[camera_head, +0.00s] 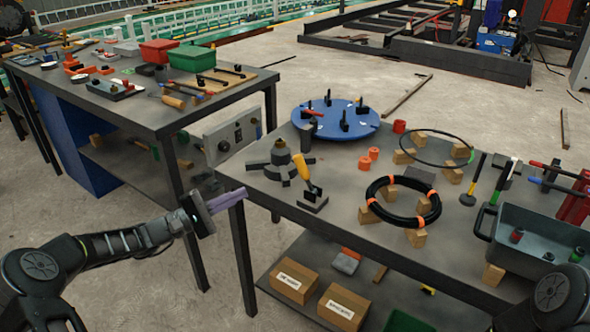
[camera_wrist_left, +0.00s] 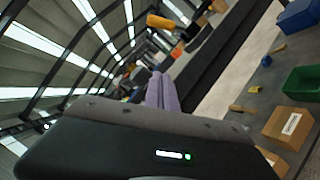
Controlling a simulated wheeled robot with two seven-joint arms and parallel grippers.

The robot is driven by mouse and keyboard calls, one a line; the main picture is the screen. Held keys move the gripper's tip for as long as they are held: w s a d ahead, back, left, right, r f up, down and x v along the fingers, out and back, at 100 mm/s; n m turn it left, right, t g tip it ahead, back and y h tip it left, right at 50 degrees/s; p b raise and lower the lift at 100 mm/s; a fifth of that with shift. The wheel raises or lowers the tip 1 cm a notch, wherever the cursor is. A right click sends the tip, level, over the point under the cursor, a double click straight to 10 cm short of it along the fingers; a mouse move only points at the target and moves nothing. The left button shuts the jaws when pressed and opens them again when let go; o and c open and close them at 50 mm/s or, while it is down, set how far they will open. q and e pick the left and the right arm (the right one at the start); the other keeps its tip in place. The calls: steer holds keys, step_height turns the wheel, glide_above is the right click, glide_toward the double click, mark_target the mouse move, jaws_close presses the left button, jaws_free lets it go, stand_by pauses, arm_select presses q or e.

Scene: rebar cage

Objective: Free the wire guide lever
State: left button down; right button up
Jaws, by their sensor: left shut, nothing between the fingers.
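My left gripper (camera_head: 240,193) has its purple fingers closed together and empty, in front of the left edge of the right-hand table. Its closed fingers also show in the left wrist view (camera_wrist_left: 160,90). A lever with an orange handle (camera_head: 301,168) stands tilted on a dark block (camera_head: 313,198) near that table's left front corner, to the right of the fingertips and apart from them. I cannot tell for certain that this is the wire guide lever. An orange handle (camera_wrist_left: 160,22) shows beyond the fingers in the left wrist view. My right gripper is out of view.
A dark multi-armed fixture (camera_head: 280,160) sits beside the lever. A blue disc (camera_head: 335,119) with upright black pieces lies behind. A black coil (camera_head: 402,202) rests on wooden blocks to the right. Cardboard boxes (camera_head: 293,281) sit on the lower shelf. Open floor separates the two tables.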

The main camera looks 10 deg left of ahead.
mark_target(305, 174)
arm_select(q)
steer(key=shift+s+d+r+m+h, duration=0.2)
steer(key=shift+s+r+m+h, duration=0.4)
steer(key=shift+r, duration=0.3)
steer(key=shift+s, duration=0.1)
steer(key=shift+d, duration=0.1)
steer(key=x, duration=0.4)
steer(key=s+x, duration=0.1)
steer(key=x, duration=0.3)
steer(key=d+r+x, duration=0.1)
steer(key=x, duration=0.3)
steer(key=shift+s+p, duration=0.35)
steer(key=shift+d+r, duration=0.1)
steer(key=shift+d, duration=0.35)
steer(key=shift+r, duration=0.1)
